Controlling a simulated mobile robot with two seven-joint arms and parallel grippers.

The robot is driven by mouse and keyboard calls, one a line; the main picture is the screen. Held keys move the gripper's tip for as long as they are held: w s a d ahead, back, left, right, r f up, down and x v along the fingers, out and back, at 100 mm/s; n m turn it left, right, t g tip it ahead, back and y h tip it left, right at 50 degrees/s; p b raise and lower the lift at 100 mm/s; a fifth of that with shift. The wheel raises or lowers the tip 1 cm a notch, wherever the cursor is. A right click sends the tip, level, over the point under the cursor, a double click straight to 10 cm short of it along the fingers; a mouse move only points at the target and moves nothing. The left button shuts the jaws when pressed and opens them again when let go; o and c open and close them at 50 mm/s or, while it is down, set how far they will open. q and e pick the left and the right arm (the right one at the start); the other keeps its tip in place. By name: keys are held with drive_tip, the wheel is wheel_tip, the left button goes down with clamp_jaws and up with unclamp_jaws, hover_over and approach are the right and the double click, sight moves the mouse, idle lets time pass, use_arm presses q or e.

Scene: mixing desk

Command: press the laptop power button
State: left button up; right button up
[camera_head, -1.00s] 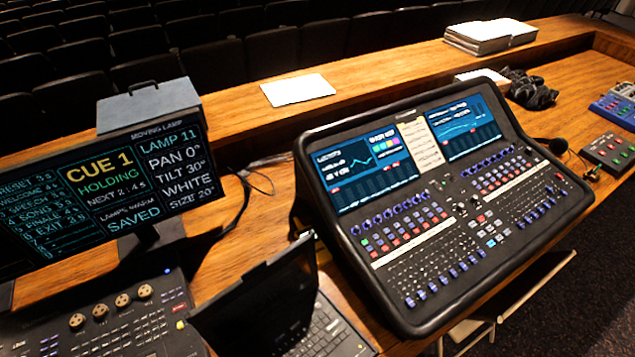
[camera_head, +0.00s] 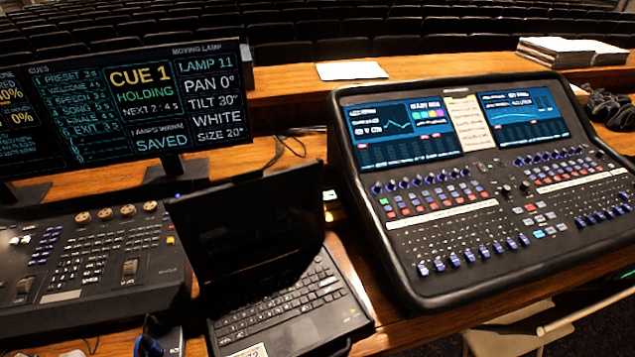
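The black laptop (camera_head: 285,310) stands open on the wooden desk at the lower middle, between two consoles. Its screen (camera_head: 245,228) is dark and leans back. Its keyboard (camera_head: 290,303) faces me, and a pale sticker shows at the front edge of its base. I cannot make out the power button at this size. Neither of my grippers is in view.
A large mixing console (camera_head: 470,215) stands close on the laptop's right. A lighting console (camera_head: 95,255) stands on its left, with a wide monitor (camera_head: 120,105) behind. White paper (camera_head: 351,70) lies on the raised ledge. A chair (camera_head: 520,330) is at the lower right.

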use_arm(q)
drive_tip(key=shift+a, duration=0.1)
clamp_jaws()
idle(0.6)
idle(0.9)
